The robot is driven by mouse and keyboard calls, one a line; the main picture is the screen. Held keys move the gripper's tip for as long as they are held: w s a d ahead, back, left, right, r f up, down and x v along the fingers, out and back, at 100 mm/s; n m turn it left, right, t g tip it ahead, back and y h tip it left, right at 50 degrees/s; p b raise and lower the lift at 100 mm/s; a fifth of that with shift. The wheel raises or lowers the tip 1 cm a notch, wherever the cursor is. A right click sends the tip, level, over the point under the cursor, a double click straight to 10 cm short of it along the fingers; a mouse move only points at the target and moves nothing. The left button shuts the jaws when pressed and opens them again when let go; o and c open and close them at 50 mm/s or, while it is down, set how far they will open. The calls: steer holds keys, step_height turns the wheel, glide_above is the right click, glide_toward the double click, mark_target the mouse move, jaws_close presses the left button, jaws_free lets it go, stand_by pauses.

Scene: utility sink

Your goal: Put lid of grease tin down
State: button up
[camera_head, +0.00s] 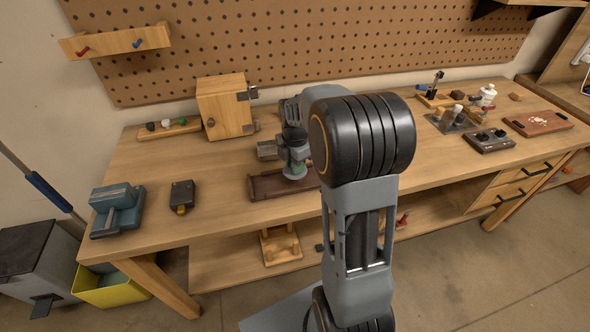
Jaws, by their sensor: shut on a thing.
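My gripper (294,153) is at the left of my large dark arm joint, above the brown tray (262,187) near the front of the workbench. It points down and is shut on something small. I take this to be the lid of the grease tin, but the lid is too small and too covered by the fingers to make out clearly. The grease tin itself cannot be told apart here. My arm hides part of the bench to the right of the tray.
A wooden box (225,106) with a metal latch stands behind, left of my gripper. A blue-grey vise (117,210) and a dark block (182,195) are on the left. A brown board (538,123) lies far right.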

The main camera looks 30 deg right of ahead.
steer(key=shift+s+f, duration=0.1)
steer(key=shift+f, duration=1.2)
steer(key=shift+f, duration=0.1)
steer(key=shift+f, duration=0.1)
steer(key=o, duration=0.9)
